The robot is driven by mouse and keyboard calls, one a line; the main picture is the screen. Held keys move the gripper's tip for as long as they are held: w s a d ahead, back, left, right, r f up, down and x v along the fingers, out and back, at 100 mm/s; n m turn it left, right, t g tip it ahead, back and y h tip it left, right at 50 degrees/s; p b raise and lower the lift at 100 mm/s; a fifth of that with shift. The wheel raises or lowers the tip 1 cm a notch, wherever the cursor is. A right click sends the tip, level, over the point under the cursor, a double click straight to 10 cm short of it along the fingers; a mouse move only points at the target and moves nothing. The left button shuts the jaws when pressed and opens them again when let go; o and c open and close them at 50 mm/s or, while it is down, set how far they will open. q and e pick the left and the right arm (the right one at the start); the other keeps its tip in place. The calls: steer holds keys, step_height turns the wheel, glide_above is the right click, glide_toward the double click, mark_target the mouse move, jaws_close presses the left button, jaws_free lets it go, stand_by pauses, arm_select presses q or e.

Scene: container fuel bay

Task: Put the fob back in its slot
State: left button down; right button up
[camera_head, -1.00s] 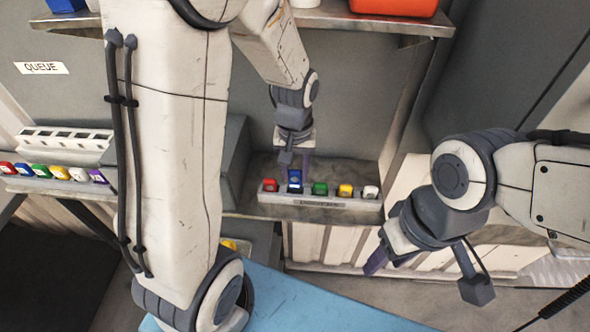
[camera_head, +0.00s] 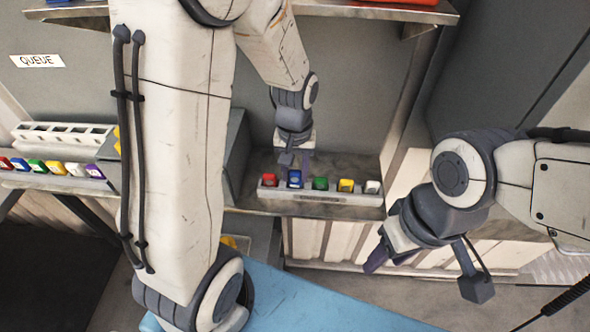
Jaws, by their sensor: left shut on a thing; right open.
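A blue fob (camera_head: 294,181) is in the second place from the left of a grey slotted rack (camera_head: 320,196) on the shelf at centre. It sits about level with the red, green, yellow and white fobs beside it. My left gripper (camera_head: 293,168) is shut on the blue fob from above, its fingers hiding part of it. My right gripper (camera_head: 373,262) is open and empty, low in front of the shelf at right.
Another row of coloured fobs (camera_head: 55,168) stands on a ledge at left, before a white slotted rack (camera_head: 62,135) under the QUEUE sign (camera_head: 37,61). An upper metal shelf (camera_head: 380,12) overhangs. A blue surface (camera_head: 300,300) lies below.

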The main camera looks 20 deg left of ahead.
arm_select(q)
steer(key=shift+f, duration=0.2)
steer(key=shift+f+b, duration=0.4)
steer(key=shift+f, duration=0.1)
steer(key=shift+f, duration=0.15)
stand_by(0.4)
steer(key=shift+c, duration=1.9)
jaws_free()
step_height(320, 180, up, 8)
steer(key=shift+f+b, duration=0.2)
steer(key=shift+b, duration=0.15)
